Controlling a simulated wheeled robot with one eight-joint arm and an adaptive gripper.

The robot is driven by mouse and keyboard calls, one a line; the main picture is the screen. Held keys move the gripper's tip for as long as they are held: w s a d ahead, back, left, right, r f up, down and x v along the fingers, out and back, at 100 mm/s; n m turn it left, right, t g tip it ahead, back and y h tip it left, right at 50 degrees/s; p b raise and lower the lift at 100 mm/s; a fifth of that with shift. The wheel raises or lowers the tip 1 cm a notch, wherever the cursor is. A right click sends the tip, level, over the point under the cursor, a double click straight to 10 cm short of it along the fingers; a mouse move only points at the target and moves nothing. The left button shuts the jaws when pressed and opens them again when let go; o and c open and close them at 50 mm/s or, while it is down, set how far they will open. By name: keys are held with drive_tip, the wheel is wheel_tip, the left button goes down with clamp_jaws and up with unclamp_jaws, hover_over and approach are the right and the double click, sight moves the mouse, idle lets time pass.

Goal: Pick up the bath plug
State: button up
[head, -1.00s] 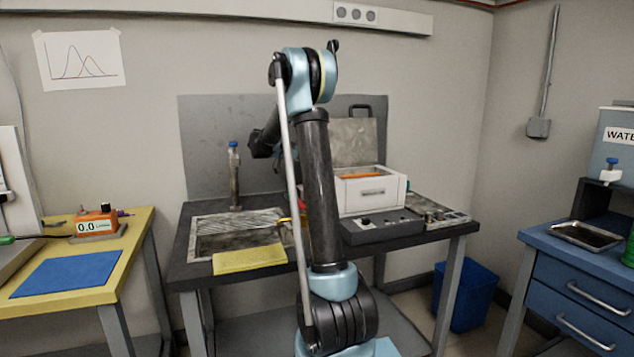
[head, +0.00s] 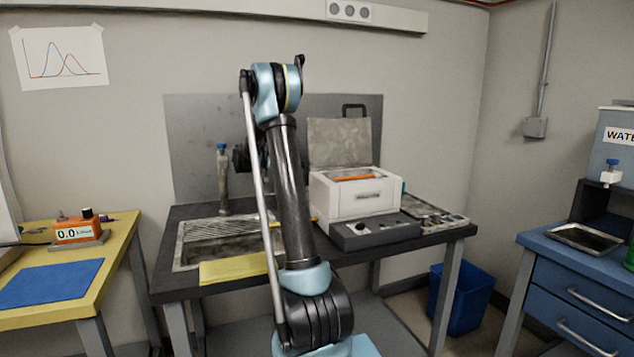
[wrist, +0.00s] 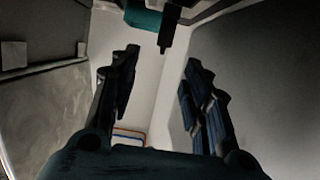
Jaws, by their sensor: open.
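I cannot make out a bath plug in either view. The sink basin (head: 190,258) is set in the left part of the dark bench, and my arm hides part of its right side. In the wrist view my gripper (wrist: 158,75) is open, with its two fingers apart and nothing between them. In the head view my arm hides most of the gripper.
A yellow cloth (head: 232,268) lies at the sink's front edge. A faucet with a blue top (head: 222,180) stands behind it. A white box with an open lid (head: 355,193) and a dark control unit (head: 375,231) stand to the right. A blue bin (head: 462,297) is on the floor.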

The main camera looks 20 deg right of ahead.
drive_tip(key=shift+w+d, duration=0.1)
drive_tip(key=shift+w, duration=0.15)
drive_tip(key=shift+d, duration=0.3)
drive_tip(key=x, duration=0.6)
drive_tip(key=shift+w+f, duration=0.1)
drive_tip(key=shift+w, duration=0.1)
drive_tip(key=shift+f+x, duration=0.15)
drive_tip(key=shift+x, duration=1.15)
drive_tip(key=shift+f+x, duration=0.1)
drive_tip(key=shift+x, duration=1.2)
drive_tip(key=shift+a, duration=0.1)
clamp_jaws()
